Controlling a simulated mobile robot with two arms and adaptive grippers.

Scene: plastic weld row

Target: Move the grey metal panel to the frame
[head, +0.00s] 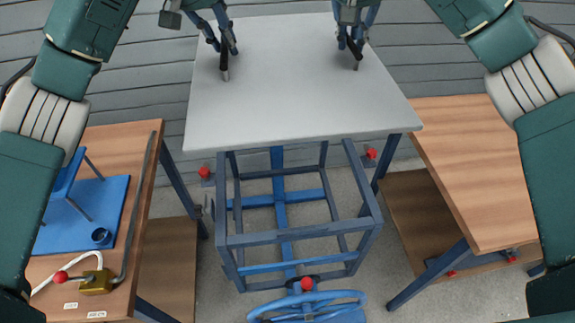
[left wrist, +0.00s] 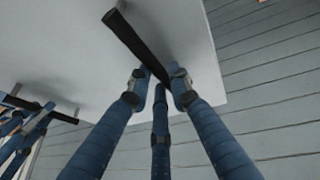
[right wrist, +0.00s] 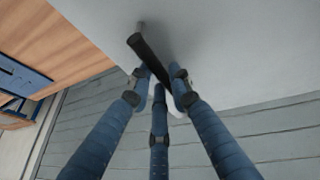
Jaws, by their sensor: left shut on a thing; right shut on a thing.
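The grey metal panel (head: 288,100) is a flat, light sheet with two black bar handles on its face. My left gripper (head: 225,46) is shut on the left handle (left wrist: 135,42). My right gripper (head: 353,39) is shut on the right handle (right wrist: 148,58). The frame (head: 295,238) is an open box of blue bars on the floor, in the middle of the head view. The panel covers the far part of the frame in that view. I cannot tell whether they touch. The panel also fills much of both wrist views.
A wooden table (head: 178,150) at the left holds a blue mat (head: 112,200), a small blue cup and a brass padlock-like block (head: 96,283). Another wooden table (head: 470,170) at the right has a bare top. Red knobs (head: 307,284) and a blue ring (head: 310,302) are near the frame.

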